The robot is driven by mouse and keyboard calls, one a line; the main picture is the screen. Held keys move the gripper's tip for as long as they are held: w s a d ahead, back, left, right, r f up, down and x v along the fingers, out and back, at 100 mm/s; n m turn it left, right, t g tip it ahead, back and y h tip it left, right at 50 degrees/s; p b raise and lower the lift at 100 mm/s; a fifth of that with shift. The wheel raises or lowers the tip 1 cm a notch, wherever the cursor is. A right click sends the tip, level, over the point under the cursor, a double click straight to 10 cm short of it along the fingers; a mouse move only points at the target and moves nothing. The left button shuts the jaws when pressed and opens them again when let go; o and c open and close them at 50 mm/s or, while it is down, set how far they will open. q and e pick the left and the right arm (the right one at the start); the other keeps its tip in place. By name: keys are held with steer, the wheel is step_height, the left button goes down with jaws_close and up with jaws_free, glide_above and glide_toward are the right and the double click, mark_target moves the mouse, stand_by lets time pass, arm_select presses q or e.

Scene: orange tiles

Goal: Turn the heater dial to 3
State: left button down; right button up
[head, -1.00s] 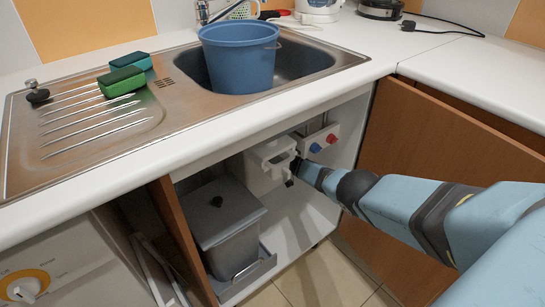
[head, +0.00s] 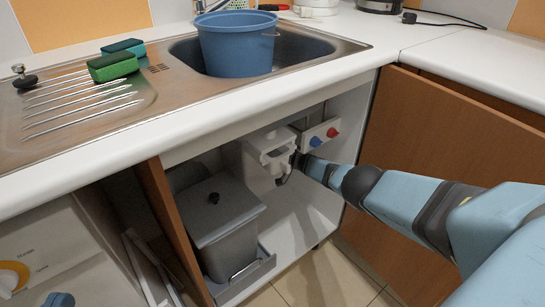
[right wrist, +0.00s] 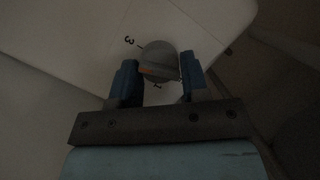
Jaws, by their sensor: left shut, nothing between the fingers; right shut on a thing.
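The heater dial (right wrist: 160,58) is a round grey knob on a white casing in the right wrist view. A "3" (right wrist: 129,41) is printed at its upper left and a "1" (right wrist: 158,86) below it. An orange mark shows on the knob's left side. My right gripper (right wrist: 163,72) has its blue fingers on either side of the knob, shut on it. In the head view my right arm reaches into the cabinet under the sink, beside a white box (head: 256,168); the dial does not show there. The tip of my left gripper (head: 58,299) shows at the bottom left edge, shut and empty.
A white panel with a blue knob (head: 315,141) and a red knob (head: 332,132) is beside the white box. A grey lidded bin (head: 228,235) stands in the cabinet. A cabinet door (head: 425,150) is on the right. A blue bucket (head: 237,45) sits in the sink above.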

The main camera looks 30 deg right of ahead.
arm_select(q)
steer(key=shift+w+a+r+m+h+b, duration=0.2)
steer(key=shift+r+m+h+b, duration=0.1)
steer(key=shift+m+b, duration=0.15)
arm_select(e)
steer(key=shift+d+m+y, duration=0.2)
steer(key=shift+m+y, duration=0.2)
steer(key=shift+m, duration=0.6)
arm_select(q)
steer(key=shift+f, duration=0.1)
arm_select(e)
steer(key=o, duration=0.9)
arm_select(q)
steer(key=shift+d, duration=0.1)
arm_select(e)
steer(key=shift+a+f, duration=0.1)
